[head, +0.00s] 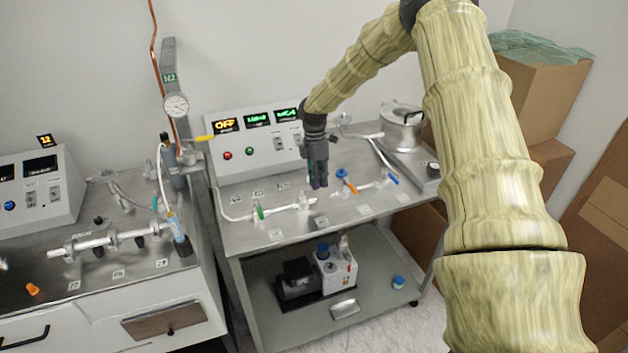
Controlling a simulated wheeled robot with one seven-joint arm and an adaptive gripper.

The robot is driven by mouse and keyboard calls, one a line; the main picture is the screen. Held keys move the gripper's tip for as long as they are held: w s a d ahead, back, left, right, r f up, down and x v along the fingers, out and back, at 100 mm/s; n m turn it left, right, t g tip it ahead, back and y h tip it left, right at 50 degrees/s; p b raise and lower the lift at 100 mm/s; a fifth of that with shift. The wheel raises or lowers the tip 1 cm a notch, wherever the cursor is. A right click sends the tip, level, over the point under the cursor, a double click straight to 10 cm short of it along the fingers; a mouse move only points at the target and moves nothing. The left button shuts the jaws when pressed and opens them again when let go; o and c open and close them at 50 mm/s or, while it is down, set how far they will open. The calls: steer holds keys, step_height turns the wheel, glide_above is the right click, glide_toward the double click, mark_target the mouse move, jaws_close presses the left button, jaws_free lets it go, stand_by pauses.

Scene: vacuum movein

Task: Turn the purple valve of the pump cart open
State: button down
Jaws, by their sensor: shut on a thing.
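The pump cart (245,236) stands in the middle, with a glass tube line along its top. My gripper (318,184) points down over the middle of this line, in front of the control box. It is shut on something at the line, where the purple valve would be. The fingers hide nearly all of it, so its handle angle cannot be seen. A green valve (259,212) is to the left on the line. An orange valve (349,186), with a blue part above it, and a blue valve (392,178) are to the right.
The control box (246,150) with an OFF display stands behind the line. A metal pot (401,128) is at the cart's back right. A pump (332,272) sits on the lower shelf. Another bench (140,285) is at left, and cardboard boxes (540,105) are at right.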

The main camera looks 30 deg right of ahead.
steer(key=shift+w+r, duration=0.1)
steer(key=c, duration=1.5)
jaws_free()
steer(key=r, duration=0.4)
steer(key=w+r, duration=0.1)
steer(key=r, duration=0.2)
steer(key=w+r, duration=0.1)
steer(key=r, duration=0.3)
steer(key=shift+w+d+r, duration=0.1)
steer(key=shift+d+r, duration=0.2)
